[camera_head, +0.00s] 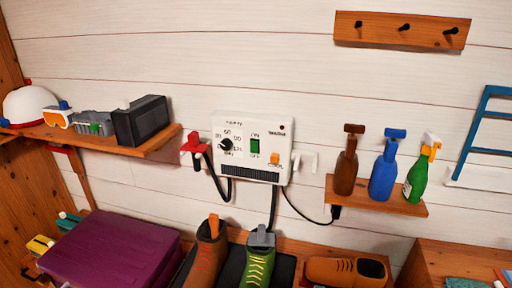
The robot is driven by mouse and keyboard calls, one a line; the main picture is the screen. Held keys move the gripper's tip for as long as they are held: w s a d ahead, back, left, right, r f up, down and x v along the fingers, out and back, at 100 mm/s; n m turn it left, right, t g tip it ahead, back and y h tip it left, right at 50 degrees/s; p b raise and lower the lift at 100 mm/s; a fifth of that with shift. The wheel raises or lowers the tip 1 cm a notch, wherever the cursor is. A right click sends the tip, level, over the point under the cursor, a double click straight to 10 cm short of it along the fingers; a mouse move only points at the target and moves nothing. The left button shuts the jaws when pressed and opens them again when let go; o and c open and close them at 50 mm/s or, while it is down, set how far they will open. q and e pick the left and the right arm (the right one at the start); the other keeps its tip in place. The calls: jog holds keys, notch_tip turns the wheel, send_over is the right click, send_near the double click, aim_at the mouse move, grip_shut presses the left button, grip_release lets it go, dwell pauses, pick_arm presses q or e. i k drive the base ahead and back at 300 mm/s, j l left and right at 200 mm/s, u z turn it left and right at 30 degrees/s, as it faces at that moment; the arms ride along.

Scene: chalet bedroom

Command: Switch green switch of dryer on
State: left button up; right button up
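The dryer (230,124) is a white box fixed to the plank wall in the middle of the head view. Its green switch (254,146) is a small upright rectangle near the middle of the front panel. I cannot tell from this view which way the switch is set. A round black knob (226,145) is to its left, and an orange switch (275,159) is to its lower right. The panel lettering looks upside down. Nothing covers the dryer's front. Neither of my grippers shows in this view.
A red holder (194,144) with a dark hose is left of the dryer. A left shelf (160,143) holds a black box (140,121). A right shelf (405,206) carries three bottles. Boots (207,256) and a purple box (110,252) stand below. Space before the dryer is clear.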

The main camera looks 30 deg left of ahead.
aim_at(254, 145)
jog(key=u, duration=0.9)
